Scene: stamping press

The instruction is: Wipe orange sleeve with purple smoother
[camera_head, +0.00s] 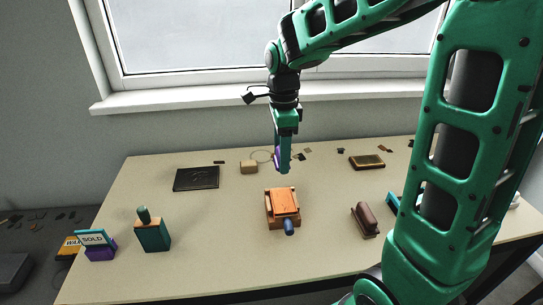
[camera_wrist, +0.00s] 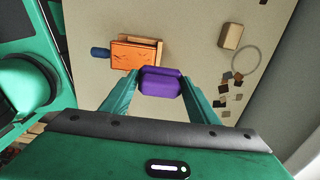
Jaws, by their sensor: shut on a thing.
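The orange sleeve (camera_head: 285,202) lies on the middle of the table, on a brown wooden holder with a blue handle (camera_head: 289,227) at its front. The sleeve also shows in the wrist view (camera_wrist: 132,52), at upper left, with thin dark marks on its face. My gripper (camera_head: 284,165) points down above the table, behind the sleeve and apart from it. It is shut on the purple smoother (camera_wrist: 161,83), which sits between the two fingers in the wrist view. In the head view the smoother (camera_head: 278,160) is partly hidden by the fingers.
A black flat case (camera_head: 196,178) and a teal block with a knob (camera_head: 152,235) stand to the left. A tan block (camera_head: 249,167) is behind the sleeve. A brown rounded tool (camera_head: 365,220) lies to the right. The table around the sleeve is clear.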

